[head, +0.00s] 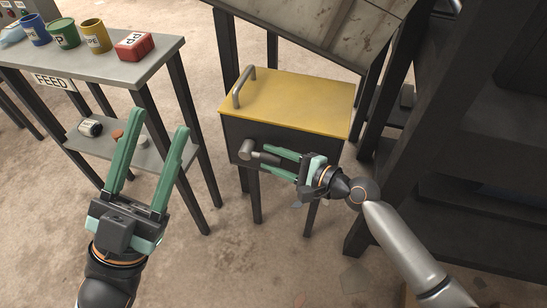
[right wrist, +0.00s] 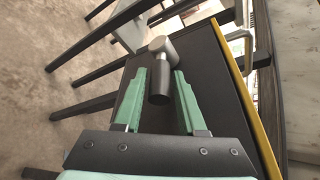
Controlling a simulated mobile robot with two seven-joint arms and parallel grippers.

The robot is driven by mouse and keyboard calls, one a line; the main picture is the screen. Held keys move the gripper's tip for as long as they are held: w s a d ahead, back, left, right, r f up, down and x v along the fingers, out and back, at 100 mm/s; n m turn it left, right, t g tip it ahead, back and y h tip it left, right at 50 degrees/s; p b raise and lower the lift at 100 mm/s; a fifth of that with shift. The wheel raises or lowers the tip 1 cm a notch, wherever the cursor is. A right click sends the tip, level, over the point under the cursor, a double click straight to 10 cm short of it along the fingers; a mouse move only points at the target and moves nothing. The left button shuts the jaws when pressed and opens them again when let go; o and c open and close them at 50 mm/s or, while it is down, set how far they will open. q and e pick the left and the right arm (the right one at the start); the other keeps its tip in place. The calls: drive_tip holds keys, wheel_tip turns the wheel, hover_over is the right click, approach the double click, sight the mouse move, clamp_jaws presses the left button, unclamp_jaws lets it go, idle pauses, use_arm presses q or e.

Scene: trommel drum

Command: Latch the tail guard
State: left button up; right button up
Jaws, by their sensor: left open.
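The yellow lid (head: 300,98) with a grey bar handle (head: 243,86) lies flat on a dark box (head: 233,132); I take it for the tail guard. On the box's front face is a latch with a grey metal hub (head: 246,150) and a black grip (head: 268,158) pointing right. The right wrist view shows the grip (right wrist: 160,88) between my right gripper's fingers (right wrist: 161,88), with small gaps on both sides. My right gripper (head: 272,158) is open around it. My left gripper (head: 160,120) is open and empty, in front of the feed table.
The feed table (head: 115,62) at left carries blue, green and yellow cans and a red block (head: 134,46). Its lower shelf (head: 85,150) holds a fallen can and small pieces. Dark machine framing (head: 385,130) stands close at right. The floor in front is mostly clear.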

clamp_jaws()
idle(1.2)
